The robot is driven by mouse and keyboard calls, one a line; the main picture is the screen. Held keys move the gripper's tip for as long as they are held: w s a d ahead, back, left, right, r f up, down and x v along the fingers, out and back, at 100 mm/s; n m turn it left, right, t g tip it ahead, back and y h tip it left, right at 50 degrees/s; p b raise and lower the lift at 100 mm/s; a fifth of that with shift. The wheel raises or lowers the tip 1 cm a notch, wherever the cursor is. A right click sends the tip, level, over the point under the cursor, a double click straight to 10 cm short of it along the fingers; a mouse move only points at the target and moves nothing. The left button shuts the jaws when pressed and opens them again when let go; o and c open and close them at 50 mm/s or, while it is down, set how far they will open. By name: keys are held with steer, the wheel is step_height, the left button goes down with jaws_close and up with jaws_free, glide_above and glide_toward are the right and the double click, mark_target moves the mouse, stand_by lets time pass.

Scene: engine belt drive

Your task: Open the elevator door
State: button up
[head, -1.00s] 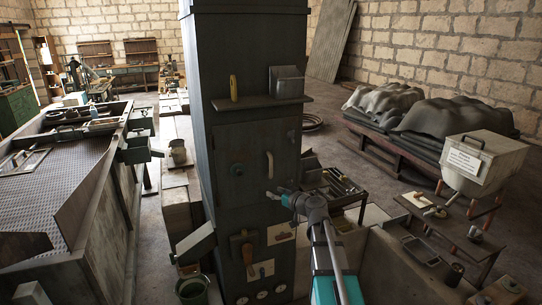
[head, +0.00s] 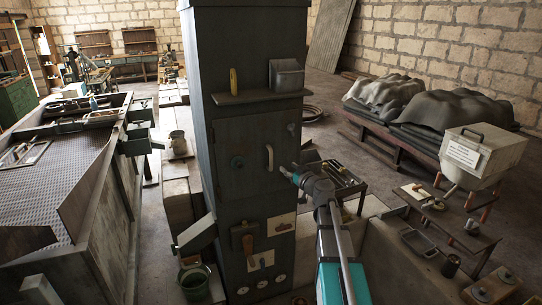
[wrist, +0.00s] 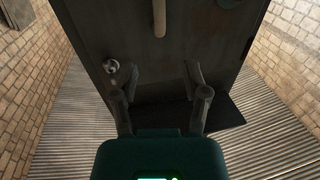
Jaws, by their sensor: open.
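The elevator door is a dark grey metal panel (head: 250,135) in the front of a tall column, and it looks closed. A pale upright bar handle (head: 270,158) is on its right side; it also shows at the top of the wrist view (wrist: 159,17). A small metal knob (wrist: 112,66) sits near the door's edge. My gripper (head: 287,172) is just right of and slightly below the handle in the head view. In the wrist view its fingers (wrist: 161,82) are apart and empty, away from the handle.
A shelf (head: 255,98) with a yellow object (head: 233,82) and a grey box (head: 286,75) juts out above the door. Levers and gauges are below it. A tool cart (head: 342,182) stands behind my gripper on the right.

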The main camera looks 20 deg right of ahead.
mark_target(272, 155)
steer(key=x, duration=1.2)
steer(key=shift+w+a+f, duration=0.1)
steer(key=shift+w, duration=0.2)
jaws_close()
